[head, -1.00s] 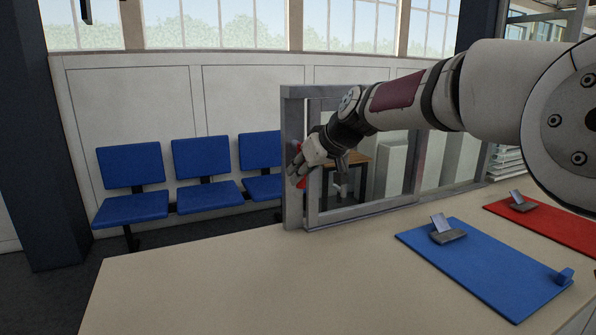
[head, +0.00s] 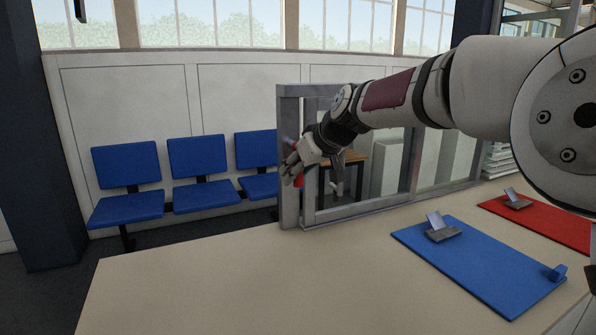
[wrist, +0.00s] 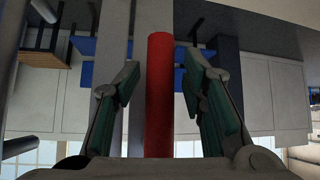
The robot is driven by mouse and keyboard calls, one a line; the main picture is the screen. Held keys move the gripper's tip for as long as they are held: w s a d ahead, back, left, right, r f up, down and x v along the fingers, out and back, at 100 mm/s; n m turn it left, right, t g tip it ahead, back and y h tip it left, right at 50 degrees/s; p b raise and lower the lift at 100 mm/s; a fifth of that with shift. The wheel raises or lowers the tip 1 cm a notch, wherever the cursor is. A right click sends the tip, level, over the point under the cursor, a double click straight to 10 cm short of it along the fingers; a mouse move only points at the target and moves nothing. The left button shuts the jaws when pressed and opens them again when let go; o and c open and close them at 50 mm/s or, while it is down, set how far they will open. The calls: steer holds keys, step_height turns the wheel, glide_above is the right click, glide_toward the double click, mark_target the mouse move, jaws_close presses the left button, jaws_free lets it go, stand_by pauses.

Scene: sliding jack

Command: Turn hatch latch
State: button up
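The hatch (head: 289,200) is a grey framed glass window standing on the counter in the head view. A red latch handle (head: 298,181) shows at its left post, partly hidden by my gripper (head: 291,168). In the wrist view the handle is a straight red bar (wrist: 159,95), running upright in the picture. My gripper (wrist: 160,85) is open, with one green-padded finger on each side of the bar. A gap shows between the bar and each pad. How deep the bar sits between the fingers is hard to tell.
A blue board (head: 465,262) and a red board (head: 550,230), each with a small grey bracket, lie on the counter (head: 220,285) at right. The counter's left part is clear. Blue chairs (head: 128,185) stand behind it by the wall.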

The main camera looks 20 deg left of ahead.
steer(key=shift+d, duration=0.1)
steer(key=v, duration=0.8)
stand_by(0.4)
steer(key=s+d+r+m+h+p, duration=0.2)
steer(key=s+d, duration=0.4)
steer(key=d, duration=0.4)
steer(key=s+d+r+m+h+p, duration=0.1)
steer(key=s+d+m+h+p, duration=0.1)
steer(key=s+d, duration=0.55)
steer(key=s+d+r+m+h+p, duration=0.15)
steer(key=s+d, duration=0.25)
steer(key=d, duration=0.7)
steer(key=s+d+f+m+h+p, duration=0.1)
steer(key=s+d+f+m+p, duration=0.1)
steer(key=s+d, duration=0.5)
steer(key=s+d+f+m+h+p, duration=0.1)
steer(key=s+d+f+m+p, duration=0.2)
steer(key=s+d, duration=0.5)
steer(key=s+m, duration=0.1)
steer(key=s, duration=0.5)
steer(key=shift+s+d+f+m+g+h, duration=0.2)
steer(key=shift+s+d+m+g+h, duration=0.05)
steer(key=shift+s+m+g+h, duration=0.1)
